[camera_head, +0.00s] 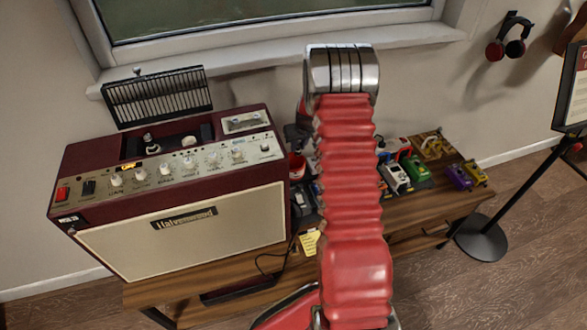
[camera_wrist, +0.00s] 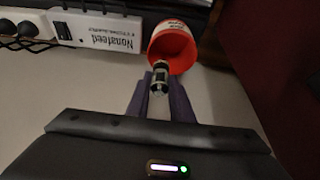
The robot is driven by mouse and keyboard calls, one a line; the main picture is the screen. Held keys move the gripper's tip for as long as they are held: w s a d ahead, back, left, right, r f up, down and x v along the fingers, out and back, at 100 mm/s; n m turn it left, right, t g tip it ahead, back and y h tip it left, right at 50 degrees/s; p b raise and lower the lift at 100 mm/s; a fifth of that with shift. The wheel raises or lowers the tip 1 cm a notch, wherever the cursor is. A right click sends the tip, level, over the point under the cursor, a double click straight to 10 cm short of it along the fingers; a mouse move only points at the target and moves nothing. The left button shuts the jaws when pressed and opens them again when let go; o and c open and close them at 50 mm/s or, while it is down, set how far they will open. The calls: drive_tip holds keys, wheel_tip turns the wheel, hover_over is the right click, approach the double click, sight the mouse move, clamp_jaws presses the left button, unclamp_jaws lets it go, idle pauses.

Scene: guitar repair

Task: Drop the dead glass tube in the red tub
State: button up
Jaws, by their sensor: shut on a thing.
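In the wrist view, my gripper (camera_wrist: 160,98) is shut on a small glass tube (camera_wrist: 159,80) with a dark and silvery body, held between its two purple-grey fingers. The red tub (camera_wrist: 185,47) lies just beyond the fingertips, with its opening in view and a whitish label on it. The tube's far end overlaps the tub's near rim in the picture; I cannot tell whether it is above the opening or short of it. In the head view, part of the red tub (camera_head: 297,166) shows between the amplifier and my arm. My arm hides the gripper and held tube there.
A dark red amplifier (camera_head: 180,215) stands left of the tub, with its rear grille (camera_head: 157,97) raised and glass parts (camera_head: 150,145) in its open top. A white power strip (camera_wrist: 95,32) lies beside the tub. Several effect pedals (camera_head: 396,178) sit right of my arm.

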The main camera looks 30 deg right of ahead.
drive_tip(key=o, duration=0.9)
drive_tip(key=shift+v, duration=6.85)
drive_tip(key=shift+s, duration=0.1)
